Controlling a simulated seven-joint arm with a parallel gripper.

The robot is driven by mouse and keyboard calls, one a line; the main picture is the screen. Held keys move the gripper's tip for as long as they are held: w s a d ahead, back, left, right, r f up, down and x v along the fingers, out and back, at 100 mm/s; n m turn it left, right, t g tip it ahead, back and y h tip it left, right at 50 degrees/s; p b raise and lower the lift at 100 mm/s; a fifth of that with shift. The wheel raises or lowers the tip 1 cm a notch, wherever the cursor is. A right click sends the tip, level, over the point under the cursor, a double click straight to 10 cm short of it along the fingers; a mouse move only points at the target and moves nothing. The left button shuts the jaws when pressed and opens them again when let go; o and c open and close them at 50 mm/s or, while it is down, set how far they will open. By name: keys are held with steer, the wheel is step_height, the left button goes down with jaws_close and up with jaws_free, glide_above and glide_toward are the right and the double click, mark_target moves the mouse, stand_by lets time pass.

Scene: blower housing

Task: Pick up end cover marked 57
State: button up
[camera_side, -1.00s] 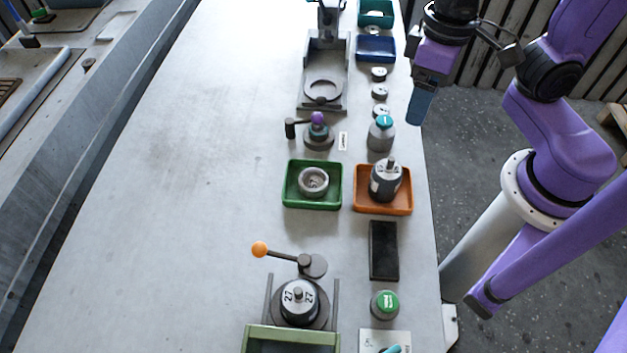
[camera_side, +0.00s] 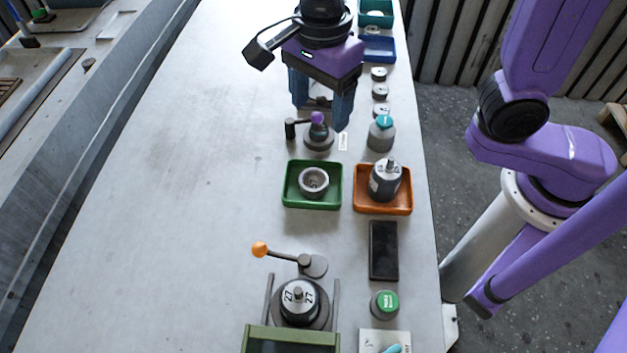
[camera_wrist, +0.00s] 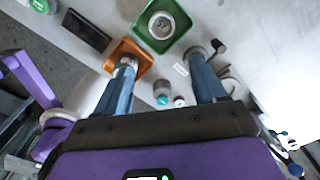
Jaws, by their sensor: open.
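I cannot read a 57 on any part. A round, light-grey cup-like part (camera_side: 313,181) with a small unreadable mark lies in the green tray (camera_side: 287,200); it also shows in the wrist view (camera_wrist: 161,25). Several small grey discs (camera_side: 379,92) stand in a row along the right table edge, their marks too small to read. My gripper (camera_side: 321,108) is open and empty, fingers pointing down, above the table behind the green tray. In the wrist view my gripper (camera_wrist: 162,62) has its fingers wide apart, with the green tray ahead of them.
A purple-knobbed clamp (camera_side: 318,132) stands below my gripper. A housing marked 27 (camera_side: 299,301) sits in the front fixture. The table's left side is clear.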

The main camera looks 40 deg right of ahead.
steer(key=m, duration=0.2)
glide_above(314, 184)
step_height(314, 184, down, 12)
steer(key=shift+s+f, duration=0.1)
steer(key=shift+s, duration=0.05)
steer(key=shift+f, duration=2.6)
steer(key=c, duration=0.8)
